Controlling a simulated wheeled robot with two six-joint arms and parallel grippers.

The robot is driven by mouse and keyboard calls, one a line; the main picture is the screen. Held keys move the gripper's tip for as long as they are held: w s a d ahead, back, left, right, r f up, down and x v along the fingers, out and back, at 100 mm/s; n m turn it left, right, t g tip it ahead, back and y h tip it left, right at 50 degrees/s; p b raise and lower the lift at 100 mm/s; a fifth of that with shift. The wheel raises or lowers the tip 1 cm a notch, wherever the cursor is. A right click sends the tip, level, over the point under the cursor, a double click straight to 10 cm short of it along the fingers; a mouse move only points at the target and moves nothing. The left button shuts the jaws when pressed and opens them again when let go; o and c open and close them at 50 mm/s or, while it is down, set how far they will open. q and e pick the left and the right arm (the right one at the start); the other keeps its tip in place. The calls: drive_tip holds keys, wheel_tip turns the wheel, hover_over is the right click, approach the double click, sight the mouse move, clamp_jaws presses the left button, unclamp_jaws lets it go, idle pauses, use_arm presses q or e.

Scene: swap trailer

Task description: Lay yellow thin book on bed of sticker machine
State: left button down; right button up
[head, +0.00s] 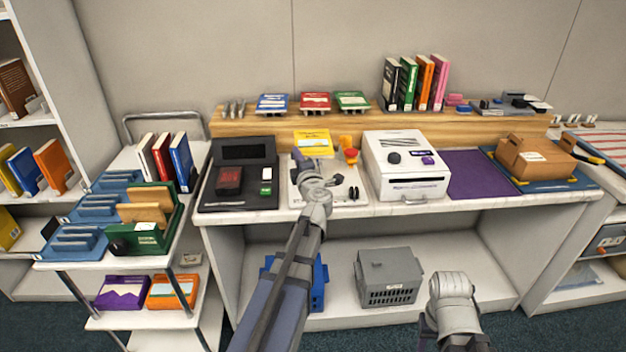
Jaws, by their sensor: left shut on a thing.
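The yellow thin book (313,141) is held over the back of a low, light-coloured machine bed (350,199) on the counter. This bed has an orange and red part at its right back and looks like the sticker machine. My left gripper (304,160) is shut on the near edge of the book, and my wrist hides much of the bed. I cannot tell whether the book touches the machine. Part of my right arm shows at the lower right, but its gripper is out of view.
A black device (240,177) stands left of the bed, and a white boxy machine (405,165) stands close on its right. Blue, red and green books lie on the wooden ledge (370,126) behind. A purple mat (475,175) lies bare farther right.

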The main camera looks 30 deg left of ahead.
sight(298, 193)
use_arm(q)
wheel_tip(298, 193, down, 10)
drive_tip(key=b, duration=1)
drive_tip(key=shift+f, duration=0.1)
drive_tip(key=c, duration=1.3)
unclamp_jaws()
drive_tip(key=shift+c, duration=0.2)
drive_tip(key=o, duration=0.5)
drive_tip(key=shift+c, duration=0.2)
